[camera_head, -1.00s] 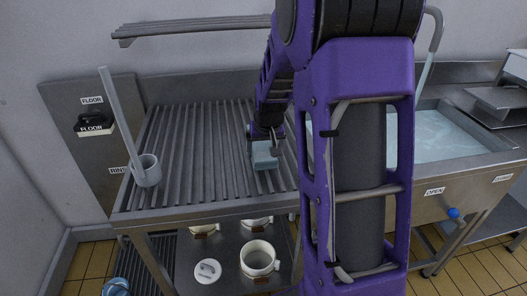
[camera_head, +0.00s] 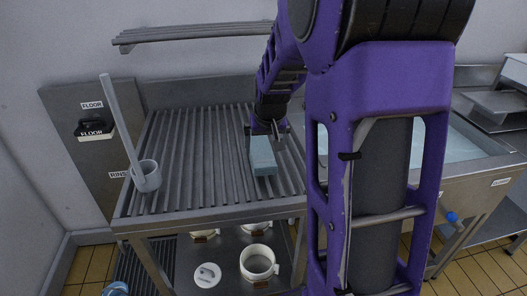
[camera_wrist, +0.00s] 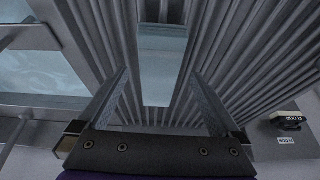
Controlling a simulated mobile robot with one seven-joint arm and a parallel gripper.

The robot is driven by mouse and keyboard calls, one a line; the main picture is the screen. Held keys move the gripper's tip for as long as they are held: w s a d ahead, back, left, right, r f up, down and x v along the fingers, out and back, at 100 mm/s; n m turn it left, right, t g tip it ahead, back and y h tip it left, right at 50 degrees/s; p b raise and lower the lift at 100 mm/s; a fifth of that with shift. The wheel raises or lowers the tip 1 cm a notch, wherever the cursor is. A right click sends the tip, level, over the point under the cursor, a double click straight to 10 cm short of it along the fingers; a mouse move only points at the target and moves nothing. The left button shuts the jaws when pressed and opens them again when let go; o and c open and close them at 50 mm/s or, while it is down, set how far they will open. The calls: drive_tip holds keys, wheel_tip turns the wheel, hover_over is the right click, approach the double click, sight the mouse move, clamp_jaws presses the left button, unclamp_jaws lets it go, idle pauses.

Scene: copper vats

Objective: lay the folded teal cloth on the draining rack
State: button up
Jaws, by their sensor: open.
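The folded teal cloth (camera_head: 262,155) lies flat on the ribbed draining rack (camera_head: 205,150), in the right part of it. In the wrist view the cloth (camera_wrist: 163,62) lies beyond and between my two fingers, with a gap on each side. My gripper (camera_head: 264,128) is open and empty, just behind the cloth in the head view. In the wrist view my gripper (camera_wrist: 160,95) has its fingers spread wide. The rack's ridges (camera_wrist: 225,60) show on both sides of the cloth.
A grey cup with a long-handled tool (camera_head: 146,176) stands at the rack's left. A water-filled sink (camera_head: 440,140) is to the right, partly behind my arm. A wall shelf (camera_head: 190,33) hangs above the rack. White pots (camera_head: 258,262) stand on the lower shelf.

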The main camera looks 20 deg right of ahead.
drive_tip(key=v, duration=0.7)
drive_tip(key=shift+p, duration=0.45)
